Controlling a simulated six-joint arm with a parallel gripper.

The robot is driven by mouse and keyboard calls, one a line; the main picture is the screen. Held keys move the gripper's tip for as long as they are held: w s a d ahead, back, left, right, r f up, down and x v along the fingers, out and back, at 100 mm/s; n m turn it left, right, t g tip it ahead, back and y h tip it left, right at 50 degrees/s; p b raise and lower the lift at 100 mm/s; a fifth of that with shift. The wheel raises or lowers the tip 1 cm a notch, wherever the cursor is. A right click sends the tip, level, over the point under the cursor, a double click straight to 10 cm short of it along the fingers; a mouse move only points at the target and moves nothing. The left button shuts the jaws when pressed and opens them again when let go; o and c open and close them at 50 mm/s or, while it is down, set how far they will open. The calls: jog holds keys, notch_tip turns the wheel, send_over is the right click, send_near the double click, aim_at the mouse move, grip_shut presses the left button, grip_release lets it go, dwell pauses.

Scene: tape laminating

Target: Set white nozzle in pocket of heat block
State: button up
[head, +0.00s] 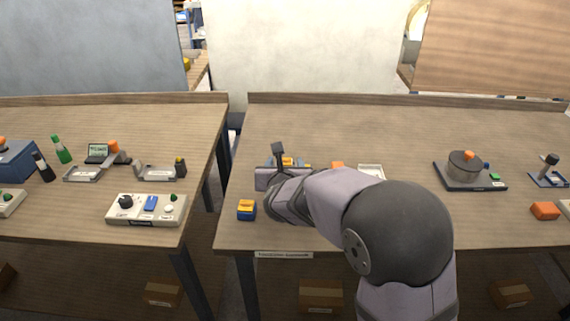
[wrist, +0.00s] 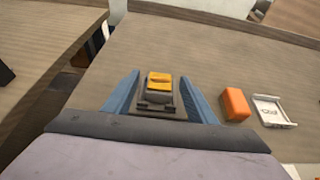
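My gripper (wrist: 160,98) is over the right-hand table with its two blue fingers spread wide; it also shows in the head view (head: 290,163). Between the fingers in the wrist view is a small dark grey block with a yellow-orange top (wrist: 160,82). The fingers stand apart from it on both sides, and I cannot tell how far below them it lies. I cannot tell whether this is the heat block. I cannot make out a white nozzle or a pocket in either view.
An orange block (wrist: 236,104) and a white labelled tray (wrist: 271,111) lie right of my gripper. A blue and yellow block (head: 246,210) sits near the table's front left. A pot on a dark base (head: 468,172) stands farther right. The table's back is clear.

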jog(key=shift+r, duration=0.1)
jog(key=shift+r+p, duration=0.15)
jog(key=shift+p, duration=0.15)
jog(key=v, duration=1.2)
